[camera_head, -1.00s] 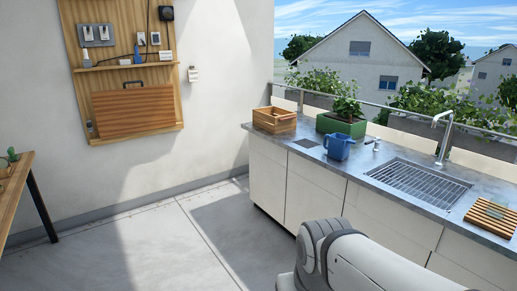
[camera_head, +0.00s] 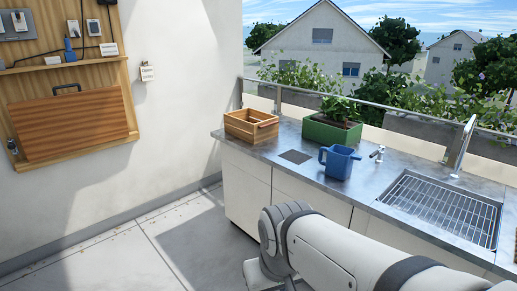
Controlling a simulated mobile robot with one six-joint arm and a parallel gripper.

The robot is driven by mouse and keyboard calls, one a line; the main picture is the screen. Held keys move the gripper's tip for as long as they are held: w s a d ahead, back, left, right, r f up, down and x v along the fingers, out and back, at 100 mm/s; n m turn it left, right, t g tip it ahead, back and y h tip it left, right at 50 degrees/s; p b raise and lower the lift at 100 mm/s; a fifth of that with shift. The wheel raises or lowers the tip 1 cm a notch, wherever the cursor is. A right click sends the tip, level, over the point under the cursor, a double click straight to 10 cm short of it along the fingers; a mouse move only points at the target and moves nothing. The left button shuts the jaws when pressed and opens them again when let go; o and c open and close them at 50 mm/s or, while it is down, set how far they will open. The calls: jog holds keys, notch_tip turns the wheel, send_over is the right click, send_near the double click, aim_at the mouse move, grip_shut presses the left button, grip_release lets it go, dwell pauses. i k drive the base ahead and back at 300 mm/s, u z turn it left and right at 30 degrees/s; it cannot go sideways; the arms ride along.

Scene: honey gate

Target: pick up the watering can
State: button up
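A blue watering can (camera_head: 340,163) stands upright on the grey countertop (camera_head: 283,172), near its front edge. Its handle points to the left. It stands in front of a green planter box and to the left of the sink. My white arm reaches in from the bottom right, below and in front of the counter, apart from the can. My gripper is not visible in this view.
A wooden crate (camera_head: 251,126) stands at the counter's left end. The green planter (camera_head: 331,134) with a leafy plant is behind the can. A small tap (camera_head: 378,153), a sink grid (camera_head: 443,207) and a tall faucet (camera_head: 463,146) are to the right.

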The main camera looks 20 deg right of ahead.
aim_at(338, 164)
jog(key=u, duration=0.05)
jog(key=i, duration=2.95)
jog(key=z, duration=3.45)
jog(key=i, duration=0.5)
jog(key=u, duration=0.15)
